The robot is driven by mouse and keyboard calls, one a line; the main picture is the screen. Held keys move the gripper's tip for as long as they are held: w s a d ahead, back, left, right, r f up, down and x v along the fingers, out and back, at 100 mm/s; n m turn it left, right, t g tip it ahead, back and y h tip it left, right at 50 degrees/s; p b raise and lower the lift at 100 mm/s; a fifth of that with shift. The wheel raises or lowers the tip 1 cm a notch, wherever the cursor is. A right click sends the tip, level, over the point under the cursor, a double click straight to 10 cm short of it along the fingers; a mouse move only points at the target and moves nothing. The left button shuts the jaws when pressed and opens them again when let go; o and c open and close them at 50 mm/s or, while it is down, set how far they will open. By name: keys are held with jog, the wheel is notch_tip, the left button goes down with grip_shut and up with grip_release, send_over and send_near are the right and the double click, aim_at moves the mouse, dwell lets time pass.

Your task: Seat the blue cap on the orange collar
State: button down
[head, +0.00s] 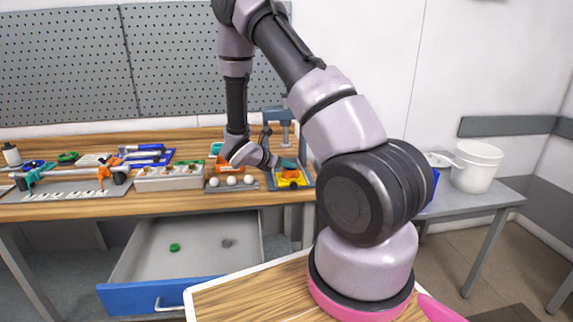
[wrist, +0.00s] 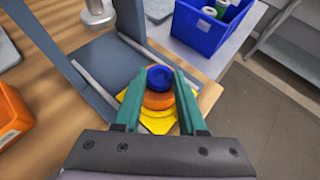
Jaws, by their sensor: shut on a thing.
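My gripper (wrist: 160,80) has two green fingers shut on the blue cap (wrist: 159,77), a small round ring-like piece. The orange collar (wrist: 158,101) shows just below the cap in the wrist view, on a yellow base (wrist: 158,122). The cap overlaps the collar's far edge in this view; I cannot tell whether it touches it or is held above. In the head view my gripper (head: 288,163) is over the orange collar (head: 291,174) at the right end of the workbench. The cap cannot be made out there.
A grey press-like stand (head: 279,115) rises just behind the collar. An orange bin (wrist: 12,118) is to the left in the wrist view. A blue bin (wrist: 210,27) with rolls stands beyond the fingers. A tray with white balls (head: 231,180) is left of the collar. A drawer (head: 185,250) hangs open below.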

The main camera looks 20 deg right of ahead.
jog(key=shift+f, duration=0.1)
jog(key=shift+c, duration=2)
grip_release()
jog(key=v, duration=1)
jog(key=shift+s+a+r, duration=0.15)
jog(key=shift+a+r, duration=0.05)
jog(key=shift+a, duration=0.1)
